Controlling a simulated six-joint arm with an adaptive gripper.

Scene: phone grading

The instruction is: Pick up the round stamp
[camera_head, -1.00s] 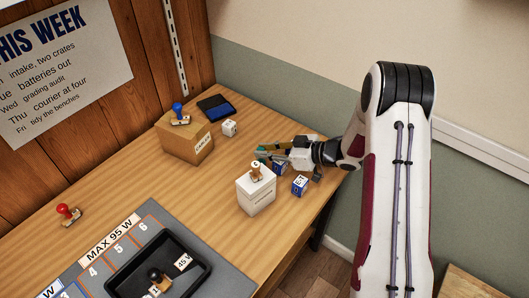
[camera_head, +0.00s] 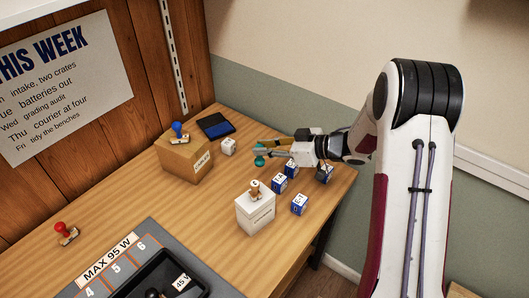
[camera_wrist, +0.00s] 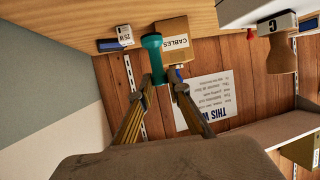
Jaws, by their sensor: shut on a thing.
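A teal round stamp (camera_head: 260,156) is at the fingertips of my gripper (camera_head: 268,150) in the head view, above the far right part of the bench. In the wrist view the teal stamp (camera_wrist: 153,46) sticks out past the fingertips of my gripper (camera_wrist: 162,82), with its lower part between the two fingers. The gripper is shut on it. The stamp appears clear of the bench. The part between the fingers is partly hidden.
Several blue-and-white cubes (camera_head: 279,183) lie below and beside my gripper. A white box (camera_head: 256,212) bears a wooden-handled stamp (camera_head: 254,188). A carton (camera_head: 186,160) bears a blue-handled stamp (camera_head: 179,131). A red-handled stamp (camera_head: 65,232) and a dark tray (camera_head: 136,275) are at left and front.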

